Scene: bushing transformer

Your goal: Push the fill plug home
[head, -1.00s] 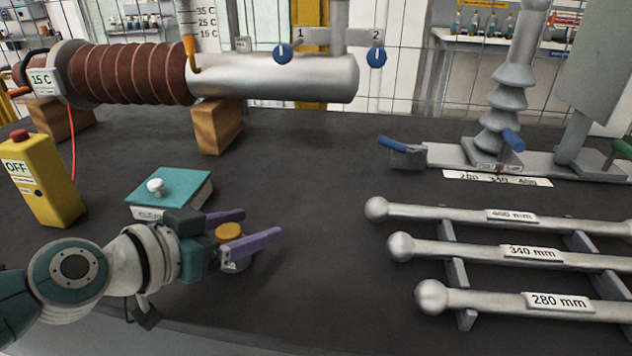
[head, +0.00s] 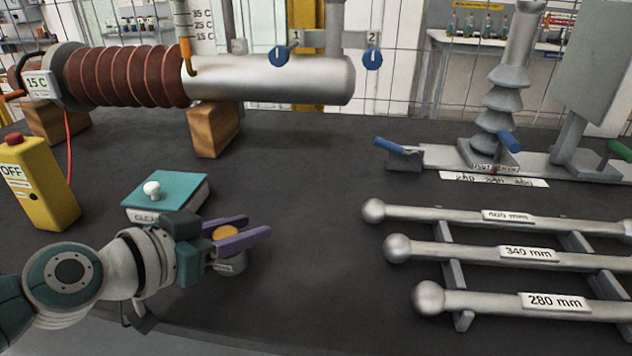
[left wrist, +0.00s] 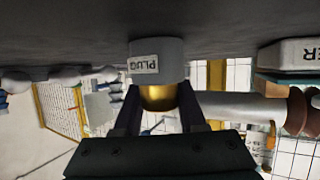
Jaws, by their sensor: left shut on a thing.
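The fill plug (head: 225,233) is a round gold-yellow piece seated in a small grey cup (head: 234,263) on the dark table. In the left wrist view, which is upside down, the cup (left wrist: 170,50) carries a "PLUG" label and the gold plug (left wrist: 159,98) sticks out of it between my fingers. My left gripper (head: 257,226) has its purple fingers on both sides of the plug, shut on it. The bushing (head: 265,78) is a silver cylinder with brown ribs, lying on wooden blocks at the back left. I cannot make out its fill opening. My right gripper is out of view.
A teal-topped box (head: 168,190) with a white knob stands just behind my left gripper. A yellow OFF switch box (head: 40,188) stands at far left. Rods on a rack (head: 450,270) fill the right front. The table's middle is clear.

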